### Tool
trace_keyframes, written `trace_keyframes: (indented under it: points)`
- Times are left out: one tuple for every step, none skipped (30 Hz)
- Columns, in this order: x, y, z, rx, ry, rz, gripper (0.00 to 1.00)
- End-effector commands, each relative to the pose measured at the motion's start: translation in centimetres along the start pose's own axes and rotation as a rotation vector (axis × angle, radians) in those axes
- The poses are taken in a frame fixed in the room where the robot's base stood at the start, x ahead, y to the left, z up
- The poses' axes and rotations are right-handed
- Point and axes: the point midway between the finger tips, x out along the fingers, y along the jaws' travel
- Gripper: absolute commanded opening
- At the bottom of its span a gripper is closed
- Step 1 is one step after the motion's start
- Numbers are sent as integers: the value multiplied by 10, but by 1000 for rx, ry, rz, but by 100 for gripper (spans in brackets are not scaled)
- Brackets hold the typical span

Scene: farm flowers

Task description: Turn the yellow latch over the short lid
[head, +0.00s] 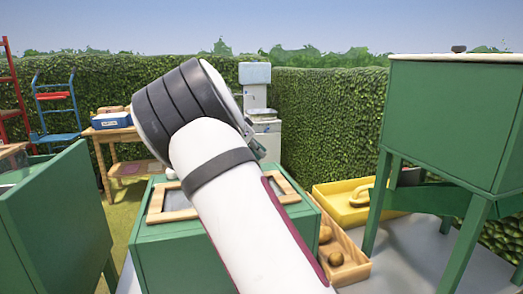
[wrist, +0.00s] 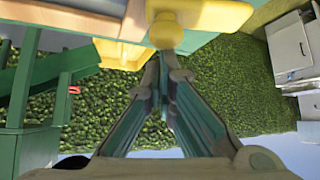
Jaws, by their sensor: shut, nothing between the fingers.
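In the head view my arm hides the latch and most of the gripper. The green box (head: 165,250) there has wood-framed lid parts, one on the left (head: 170,205) and one on the right (head: 290,190). Which is the short lid I cannot tell.
A wooden tray (head: 350,268) with brown items and a yellow tray (head: 335,210) lie right of the box. A raised green cabinet (head: 440,120) stands at right, another green box (head: 50,220) at left. A wooden table (head: 125,135) and hedge are behind.

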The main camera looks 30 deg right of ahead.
Motion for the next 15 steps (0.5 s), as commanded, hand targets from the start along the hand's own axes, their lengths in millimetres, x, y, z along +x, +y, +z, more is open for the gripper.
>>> trace_keyframes:
  points:
    - [0,-1,1,31,3,33,0]
    - [-2,1,1,30,0,29,0]
    - [-2,1,2,28,-2,27,0]
    - [-2,1,2,28,-2,26,0]
    - [-1,1,2,27,-2,26,0]
    - [-1,1,2,27,-2,25,0]
    - [-1,1,2,26,-2,25,0]
    - [-1,1,2,26,-2,25,0]
    - [-1,0,2,26,-2,25,0]
    - [-1,0,2,25,-2,24,0]
    - [-1,0,2,25,-2,24,0]
    - [-1,-1,2,25,-2,24,0]
    - [-1,-1,2,25,-2,24,0]
    - [-1,-2,2,25,-2,24,0]
    - [-1,-4,2,24,-2,24,0]
